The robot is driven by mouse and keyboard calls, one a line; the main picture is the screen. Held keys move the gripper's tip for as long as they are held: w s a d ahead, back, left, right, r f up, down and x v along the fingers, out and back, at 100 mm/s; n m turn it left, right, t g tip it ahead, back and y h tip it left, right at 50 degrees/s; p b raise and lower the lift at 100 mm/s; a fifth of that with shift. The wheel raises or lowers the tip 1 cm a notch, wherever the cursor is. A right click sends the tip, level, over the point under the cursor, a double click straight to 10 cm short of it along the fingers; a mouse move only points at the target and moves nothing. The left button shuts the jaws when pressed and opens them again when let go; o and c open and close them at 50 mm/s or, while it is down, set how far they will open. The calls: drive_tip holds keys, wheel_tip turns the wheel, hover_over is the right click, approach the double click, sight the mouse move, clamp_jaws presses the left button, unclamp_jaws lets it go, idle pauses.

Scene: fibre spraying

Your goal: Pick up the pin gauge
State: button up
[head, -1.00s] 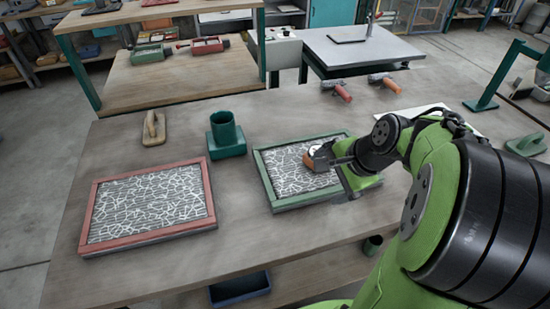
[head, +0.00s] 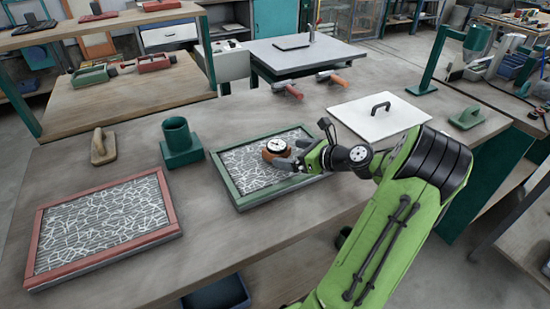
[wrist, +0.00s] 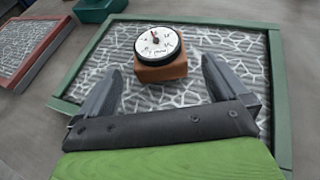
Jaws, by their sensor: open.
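The pin gauge (head: 275,148) has a round white dial with a black rim on an orange-brown block. It stands upright on the fibre-patterned panel inside the green frame (head: 228,186), and it also shows in the wrist view (wrist: 160,52). My gripper (head: 290,160) is open and low over the green frame, to the right of the gauge in the head view. In the wrist view its two fingers (wrist: 160,84) point toward the gauge, one on each side of its line. The gauge sits just beyond the fingertips, and nothing is between them.
A red-framed panel (head: 170,200) lies to the left. A green cup holder (head: 180,145) stands behind, between the frames. A white plate with a black handle (head: 375,121) lies to the right. Two orange-handled tools (head: 288,90) lie at the back. The table between the frames is clear.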

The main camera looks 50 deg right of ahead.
sight(277, 152)
drive_tip(key=b+x, duration=0.2)
drive_tip(key=x, duration=0.4)
drive_tip(key=shift+w+f+b, duration=0.25)
drive_tip(key=shift+f+b, duration=0.05)
drive_tip(key=shift+f, duration=0.05)
drive_tip(key=shift+s+r, duration=0.1)
drive_tip(key=shift+c, duration=0.3)
drive_tip(key=c, duration=1.2)
wheel_tip(277, 152, up, 10)
drive_tip(key=p, duration=0.5)
drive_tip(key=shift+c, duration=0.2)
